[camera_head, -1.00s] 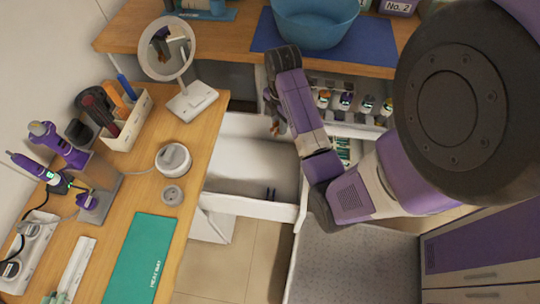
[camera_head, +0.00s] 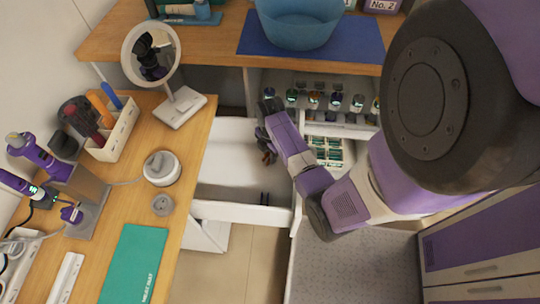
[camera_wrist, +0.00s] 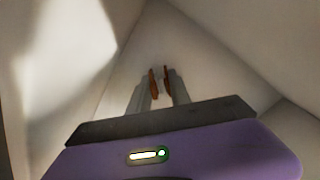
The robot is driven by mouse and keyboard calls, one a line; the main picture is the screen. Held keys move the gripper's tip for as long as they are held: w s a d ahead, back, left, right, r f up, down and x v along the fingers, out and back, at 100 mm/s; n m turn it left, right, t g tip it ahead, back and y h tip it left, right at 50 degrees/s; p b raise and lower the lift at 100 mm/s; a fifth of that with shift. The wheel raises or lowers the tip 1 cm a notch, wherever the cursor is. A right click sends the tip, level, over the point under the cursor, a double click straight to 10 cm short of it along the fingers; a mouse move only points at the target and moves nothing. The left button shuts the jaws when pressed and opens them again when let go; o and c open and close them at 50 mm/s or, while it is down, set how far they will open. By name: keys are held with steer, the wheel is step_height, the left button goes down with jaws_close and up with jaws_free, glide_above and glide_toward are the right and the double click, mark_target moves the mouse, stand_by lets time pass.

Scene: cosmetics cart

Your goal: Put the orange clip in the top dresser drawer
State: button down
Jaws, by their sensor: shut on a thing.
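The open white dresser drawer (camera_head: 225,180) extends beside the wooden table; its inside looks mostly empty. My gripper (camera_head: 266,154) is at the drawer's right side, toward its back, pointing down into it. In the wrist view, my gripper (camera_wrist: 160,86) is shut on the orange clip (camera_wrist: 153,83), whose thin brownish-orange arms show between the fingertips. White drawer walls surround the fingers there. Whether the clip touches the drawer's bottom I cannot tell. In the head view the clip is too small and dark to make out clearly.
The table on the left holds a round mirror (camera_head: 151,54), a white canister (camera_head: 161,168) and a green mat (camera_head: 134,264). A blue bowl (camera_head: 300,22) stands on the back shelf. Racks of small bottles (camera_head: 336,101) are just right of my gripper.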

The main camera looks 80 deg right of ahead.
steer(key=shift+f, duration=0.15)
steer(key=c, duration=1.2)
jaws_free()
step_height(320, 180, up, 12)
steer(key=shift+r+p, duration=0.1)
steer(key=shift+p, duration=0.75)
